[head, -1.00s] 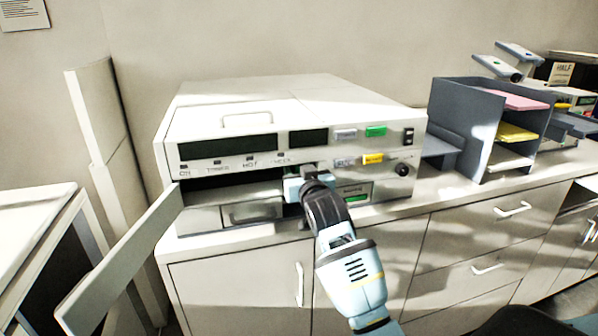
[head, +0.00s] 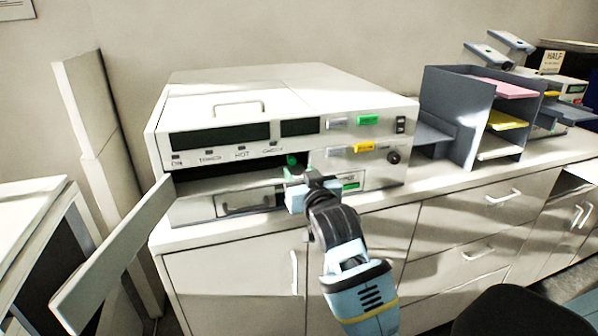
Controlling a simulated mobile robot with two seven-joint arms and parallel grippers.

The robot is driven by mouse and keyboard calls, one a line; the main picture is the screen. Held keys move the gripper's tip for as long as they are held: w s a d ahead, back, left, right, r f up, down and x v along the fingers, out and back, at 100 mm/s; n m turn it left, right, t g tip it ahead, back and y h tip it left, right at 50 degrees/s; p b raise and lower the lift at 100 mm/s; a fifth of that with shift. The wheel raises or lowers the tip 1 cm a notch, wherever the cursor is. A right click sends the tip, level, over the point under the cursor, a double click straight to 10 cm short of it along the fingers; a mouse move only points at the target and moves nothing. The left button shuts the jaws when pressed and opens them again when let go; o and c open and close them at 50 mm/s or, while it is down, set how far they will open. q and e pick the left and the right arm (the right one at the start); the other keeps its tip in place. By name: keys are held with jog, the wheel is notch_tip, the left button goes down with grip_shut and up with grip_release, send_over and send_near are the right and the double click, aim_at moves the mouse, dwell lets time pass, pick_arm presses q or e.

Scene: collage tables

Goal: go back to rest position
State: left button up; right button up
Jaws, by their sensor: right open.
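My right gripper (head: 296,182) is in front of the white machine (head: 270,105) on the counter, at the right end of its open slot (head: 225,178). Its jaws are open, and the fingertips are partly hidden by the wrist. A small green thing (head: 291,160) shows just behind the fingertips, at the slot's right end; I cannot tell whether it touches them. The machine's long flap (head: 112,255) hangs open to the left. My left gripper is not in view.
A grey paper tray stack (head: 455,110) with pink, yellow and white sheets stands right of the machine. White cabinets with drawers (head: 490,215) run below the counter. A dark rounded thing (head: 525,312) is at the bottom right. A white table (head: 25,225) is at the left.

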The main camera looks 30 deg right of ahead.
dwell(0.4)
jog(key=s+a+f+n+g+y, duration=0.1)
jog(key=s+a+f, duration=0.1)
jog(key=s+f, duration=0.5)
jog(key=s+a+f+n+g+y, duration=0.1)
jog(key=s+a+f+g+y, duration=0.15)
jog(key=f, duration=0.85)
jog(key=s+a+f+n+g+y, duration=0.1)
jog(key=s+a+f+n, duration=0.3)
jog(key=f, duration=0.6)
jog(key=s+a+f+g, duration=0.1)
jog(key=s+f, duration=0.3)
jog(key=s, duration=0.4)
jog(key=s+a+f+g+y, duration=0.1)
jog(key=s+a+f, duration=0.1)
jog(key=s+f, duration=0.3)
jog(key=s+a+f+m+g+y, duration=0.1)
jog(key=s+f, duration=0.3)
jog(key=s, duration=0.8)
jog(key=shift+s+a+f+g, duration=0.35)
jog(key=shift+a+g, duration=0.1)
jog(key=shift+a, duration=0.1)
jog(key=shift+c, duration=0.5)
jog(key=shift+d, duration=0.1)
